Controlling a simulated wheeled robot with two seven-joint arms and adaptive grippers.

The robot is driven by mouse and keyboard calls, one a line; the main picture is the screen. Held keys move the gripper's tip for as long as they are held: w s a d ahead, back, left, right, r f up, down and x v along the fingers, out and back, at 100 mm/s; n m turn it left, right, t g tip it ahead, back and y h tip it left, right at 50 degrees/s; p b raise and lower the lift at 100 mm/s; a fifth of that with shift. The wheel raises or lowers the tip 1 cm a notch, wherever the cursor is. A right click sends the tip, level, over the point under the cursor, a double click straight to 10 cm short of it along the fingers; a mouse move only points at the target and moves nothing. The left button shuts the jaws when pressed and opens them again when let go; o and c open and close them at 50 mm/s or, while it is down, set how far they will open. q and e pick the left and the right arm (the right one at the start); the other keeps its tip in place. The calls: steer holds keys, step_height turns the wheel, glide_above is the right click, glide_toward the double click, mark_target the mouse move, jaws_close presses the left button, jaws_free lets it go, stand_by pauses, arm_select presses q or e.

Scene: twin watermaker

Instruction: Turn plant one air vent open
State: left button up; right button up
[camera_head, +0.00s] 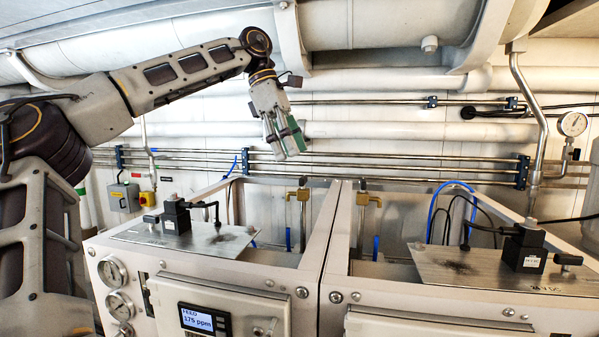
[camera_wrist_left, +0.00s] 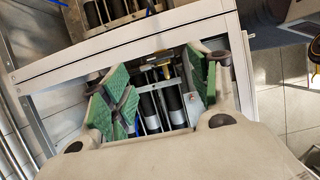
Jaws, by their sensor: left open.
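Plant one is not labelled in view; two similar units stand side by side, a left unit (camera_head: 240,277) and a right unit (camera_head: 440,318). A brass valve-like fitting (camera_head: 300,195) stands in the open bay of the left unit, and a similar one (camera_head: 367,200) in the right unit. I cannot tell for sure which part is the air vent. My left gripper (camera_head: 285,143) is open and empty, above the left unit's fitting and apart from it. In the left wrist view its green-padded fingers (camera_wrist_left: 155,95) are spread over a bay with dark cylinders (camera_wrist_left: 162,108) and a brass part (camera_wrist_left: 156,66).
A black solenoid-like block (camera_head: 176,215) sits on the left top plate, another (camera_head: 524,246) on the right plate. Steel pipes (camera_head: 400,165) run along the wall behind. A frame divider (camera_head: 335,225) separates the bays. A pressure gauge (camera_head: 573,124) hangs at right.

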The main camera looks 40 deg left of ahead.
mark_target(302, 177)
arm_select(q)
steer(key=x, duration=0.5)
steer(key=shift+w+d+f, duration=0.1)
steer(key=shift+d+f, duration=0.05)
steer(key=shift+f, duration=0.25)
steer(key=c, duration=1)
